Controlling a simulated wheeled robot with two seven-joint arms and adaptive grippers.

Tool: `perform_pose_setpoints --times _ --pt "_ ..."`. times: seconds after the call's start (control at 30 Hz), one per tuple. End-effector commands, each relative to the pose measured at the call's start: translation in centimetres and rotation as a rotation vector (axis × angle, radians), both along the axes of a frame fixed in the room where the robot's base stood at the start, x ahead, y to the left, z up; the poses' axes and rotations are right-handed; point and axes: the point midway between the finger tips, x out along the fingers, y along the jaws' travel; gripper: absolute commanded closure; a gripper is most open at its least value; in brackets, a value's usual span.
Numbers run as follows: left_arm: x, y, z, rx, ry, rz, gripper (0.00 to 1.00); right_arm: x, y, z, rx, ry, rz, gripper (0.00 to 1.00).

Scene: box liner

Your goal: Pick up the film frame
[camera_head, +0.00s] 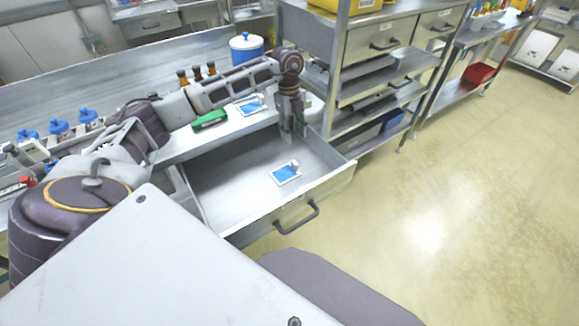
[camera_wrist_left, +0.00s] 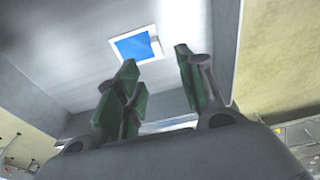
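A film frame (camera_head: 286,173), white-edged with a blue middle, lies flat in the open drawer (camera_head: 225,178). It also shows in the left wrist view (camera_wrist_left: 136,46), beyond the fingertips. A similar white and blue frame (camera_head: 250,105) lies on the table beside a green object (camera_head: 209,119). My left gripper (camera_head: 293,134) points down over the back right part of the drawer, behind the film frame and apart from it. In the left wrist view its green-padded fingers (camera_wrist_left: 156,62) are spread with nothing between them. My right gripper is not in view.
The drawer's front wall and handle (camera_head: 297,217) face the open floor. A steel shelf unit (camera_head: 372,80) stands close right of my left gripper. Brown bottles (camera_head: 197,73), a blue container (camera_head: 246,50) and blue-capped items (camera_head: 58,127) stand on the table (camera_head: 60,85).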

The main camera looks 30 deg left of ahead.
Motion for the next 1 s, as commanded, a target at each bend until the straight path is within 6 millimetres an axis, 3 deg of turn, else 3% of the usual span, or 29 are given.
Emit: perform_pose_setpoints --times 0.47,0.67,1.0 --pt "-0.1 0.1 -0.2 0.006 0.002 0.003 0.62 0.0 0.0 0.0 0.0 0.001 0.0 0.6" --pt "-0.2 -0.1 -1.9 0.007 0.003 0.002 0.62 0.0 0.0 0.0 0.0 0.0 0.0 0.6" --pt "-0.5 -0.7 -6.4 0.006 0.004 0.003 0.62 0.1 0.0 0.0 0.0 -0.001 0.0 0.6"
